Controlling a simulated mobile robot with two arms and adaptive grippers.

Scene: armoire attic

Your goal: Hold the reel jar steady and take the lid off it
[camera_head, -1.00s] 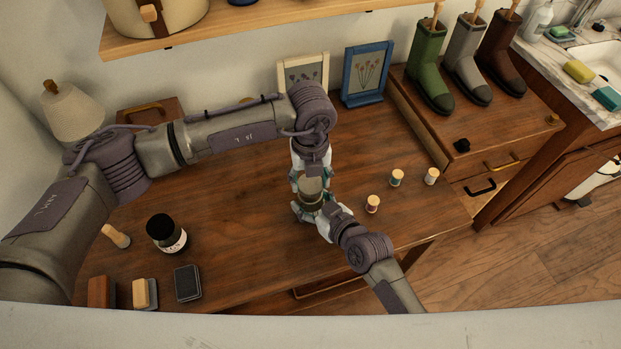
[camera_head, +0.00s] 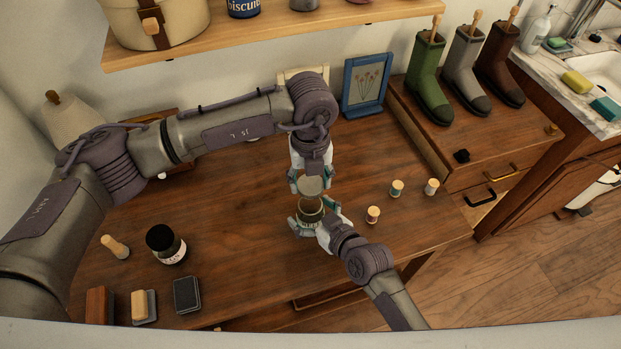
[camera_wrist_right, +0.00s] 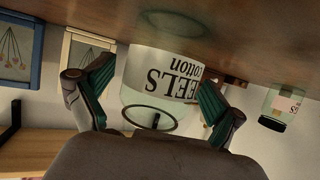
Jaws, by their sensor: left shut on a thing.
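The reel jar (camera_head: 311,213) stands open on the wooden table in the head view. In the right wrist view the clear jar (camera_wrist_right: 160,85) appears upside down, with a white label reading "REELS cotton". My left gripper (camera_head: 309,182) is shut on the round, pale lid (camera_head: 311,187), just above and behind the open jar mouth. My right gripper (camera_head: 315,220) has its fingers on either side of the jar, low down. In the right wrist view its right finger looks close against the glass and a thin gap shows by the left finger, so firm grip is unclear.
Several thread reels (camera_head: 373,214) stand right of the jar. Picture frames (camera_head: 366,85) and a drawer box with boots (camera_head: 428,75) are behind. The table between is clear.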

